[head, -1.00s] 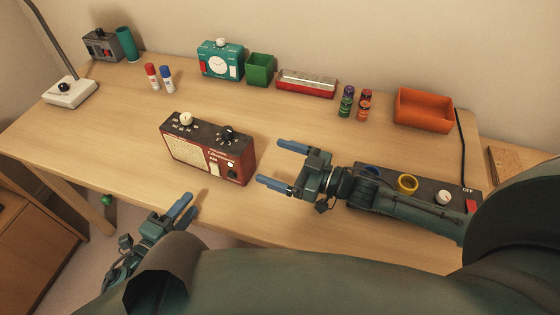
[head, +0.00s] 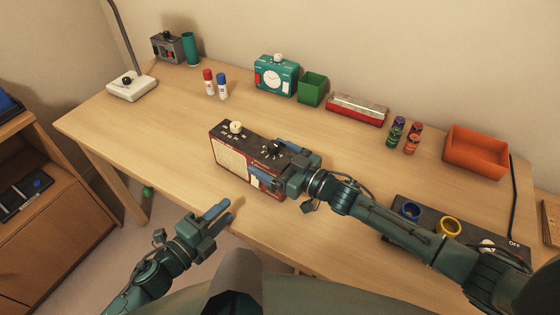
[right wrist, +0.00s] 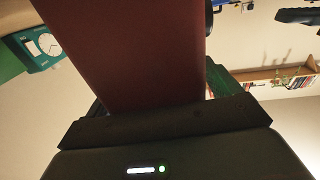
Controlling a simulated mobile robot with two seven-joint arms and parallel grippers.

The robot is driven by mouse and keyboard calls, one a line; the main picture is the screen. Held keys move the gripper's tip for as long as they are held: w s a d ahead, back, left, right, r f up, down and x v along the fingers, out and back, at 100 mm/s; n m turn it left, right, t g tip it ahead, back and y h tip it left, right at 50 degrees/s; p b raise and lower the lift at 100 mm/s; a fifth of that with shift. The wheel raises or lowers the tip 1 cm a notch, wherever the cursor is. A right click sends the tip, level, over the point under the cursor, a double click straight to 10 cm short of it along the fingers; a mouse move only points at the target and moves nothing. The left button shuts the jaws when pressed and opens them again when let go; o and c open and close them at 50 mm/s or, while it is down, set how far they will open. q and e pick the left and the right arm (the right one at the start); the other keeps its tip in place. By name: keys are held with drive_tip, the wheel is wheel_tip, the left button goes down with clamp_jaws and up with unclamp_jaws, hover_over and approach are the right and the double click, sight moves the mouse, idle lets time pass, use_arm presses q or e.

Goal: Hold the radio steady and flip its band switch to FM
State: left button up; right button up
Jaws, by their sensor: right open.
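The red-brown radio (head: 225,155) stands upright on the desk, with a cream front panel and a dark top carrying a cream knob, a black knob and small controls. I cannot make out the band switch's position. My right gripper (head: 270,160) is at the radio's right end, one finger across the front and the other behind, jaws open around it. In the right wrist view the radio's red-brown end (right wrist: 135,50) fills the space between the fingers. My left gripper (head: 222,216) is low in front of the desk edge, empty, its fingers apart, clear of the radio.
A lamp base (head: 131,87), glue sticks (head: 215,84), a teal clock (head: 276,75), a green cup (head: 312,90), a red tin (head: 356,110), several small cans (head: 404,134) and an orange tray (head: 476,153) line the back. A dark control panel (head: 407,229) lies at right.

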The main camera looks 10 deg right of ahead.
drive_tip(key=shift+c, duration=0.6)
drive_tip(key=c, duration=1.6)
use_arm(q)
drive_tip(key=shift+w+r, duration=0.15)
drive_tip(key=shift+r, duration=0.25)
drive_tip(key=c, duration=0.3)
drive_tip(key=r, duration=0.3)
drive_tip(key=shift+s+a+r+m+g, duration=0.1)
drive_tip(key=shift+s+r+m+g, duration=0.1)
drive_tip(key=shift+r+m+g, duration=0.15)
drive_tip(key=c, duration=0.4)
drive_tip(key=shift+s+a+g+y, duration=0.75)
drive_tip(key=shift+s+a+y, duration=0.3)
drive_tip(key=shift+s, duration=0.2)
clamp_jaws()
drive_tip(key=shift+s+a+f, duration=0.2)
drive_tip(key=shift+s+a, duration=0.2)
